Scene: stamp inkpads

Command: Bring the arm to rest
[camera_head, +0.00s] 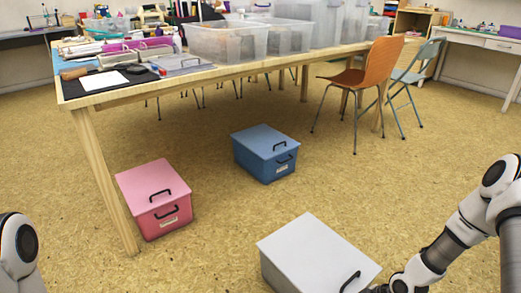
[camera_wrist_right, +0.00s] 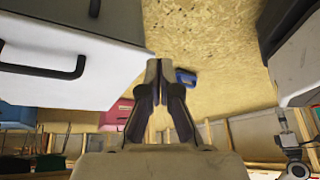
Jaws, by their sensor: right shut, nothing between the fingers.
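My right arm (camera_head: 452,236) reaches in from the right in the head view, low beside the light grey lidded box (camera_head: 318,250). The right gripper (camera_wrist_right: 158,68) shows in the wrist view with its two dark fingers together and nothing between them. The grey box also fills the upper left of the wrist view (camera_wrist_right: 70,88), with its dark handle facing the camera. The gripper looks apart from it. My left gripper is out of view; only a white part of my left arm (camera_head: 18,250) shows at the lower left.
A pink box (camera_head: 150,185) and a blue box (camera_head: 258,143) stand on the tan floor near the wooden table (camera_head: 180,78). Clear plastic bins (camera_head: 225,42) and tools crowd the table. An orange chair (camera_head: 372,68) stands at its right.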

